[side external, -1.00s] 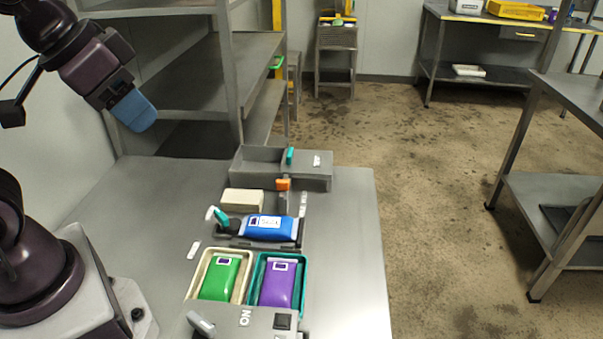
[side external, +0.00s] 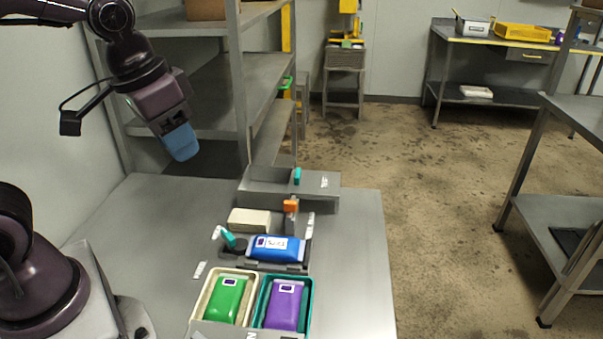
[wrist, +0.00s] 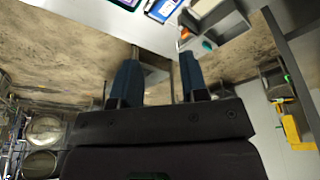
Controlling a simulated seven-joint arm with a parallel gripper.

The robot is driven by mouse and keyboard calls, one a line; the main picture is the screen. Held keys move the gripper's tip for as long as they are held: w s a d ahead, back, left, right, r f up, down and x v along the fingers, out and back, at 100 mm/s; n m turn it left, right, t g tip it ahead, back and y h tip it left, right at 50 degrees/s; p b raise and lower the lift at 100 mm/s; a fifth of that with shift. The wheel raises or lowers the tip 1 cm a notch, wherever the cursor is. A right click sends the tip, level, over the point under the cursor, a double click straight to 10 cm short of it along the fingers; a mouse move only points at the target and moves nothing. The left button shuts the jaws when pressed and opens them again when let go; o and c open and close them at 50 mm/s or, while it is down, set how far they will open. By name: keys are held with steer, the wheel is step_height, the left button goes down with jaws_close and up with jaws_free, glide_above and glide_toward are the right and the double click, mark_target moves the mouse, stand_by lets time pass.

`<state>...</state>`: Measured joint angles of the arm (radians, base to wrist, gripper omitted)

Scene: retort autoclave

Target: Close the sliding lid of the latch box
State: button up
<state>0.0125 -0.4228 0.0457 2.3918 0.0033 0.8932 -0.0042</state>
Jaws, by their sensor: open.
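The latch box (side external: 318,199) is a long grey box at the back of the table. A teal handle (side external: 297,176) stands near the middle of its top, with a pale label to its right. The left part of the top looks like an open recess, but its depth is hard to make out now. In the wrist view the box (wrist: 232,25) is at the top right, with the teal handle (wrist: 207,44) on it. My gripper (side external: 181,144) has blue fingers and is high left of the box, well apart from it. The wrist view shows the fingers (wrist: 158,72) spread and empty.
An orange knob (side external: 290,206) stands in front of the box. A shelf rack (side external: 239,90) stands behind my gripper. The table's left is clear.

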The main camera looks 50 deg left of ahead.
steer(key=w+a+f+n+g, duration=0.1)
steer(key=w+a+f, duration=0.15)
steer(key=w, duration=0.35)
steer(key=w+a+f+n+g, duration=0.1)
steer(key=w+a+f+n, duration=0.15)
steer(key=w, duration=0.35)
steer(key=n+t+y, duration=0.2)
steer(key=n+y, duration=0.1)
steer(key=n, duration=0.2)
glide_toward(297, 172)
steer(key=x, duration=0.9)
steer(key=shift+d+f, duration=0.1)
steer(key=shift+c, duration=0.2)
jaws_close()
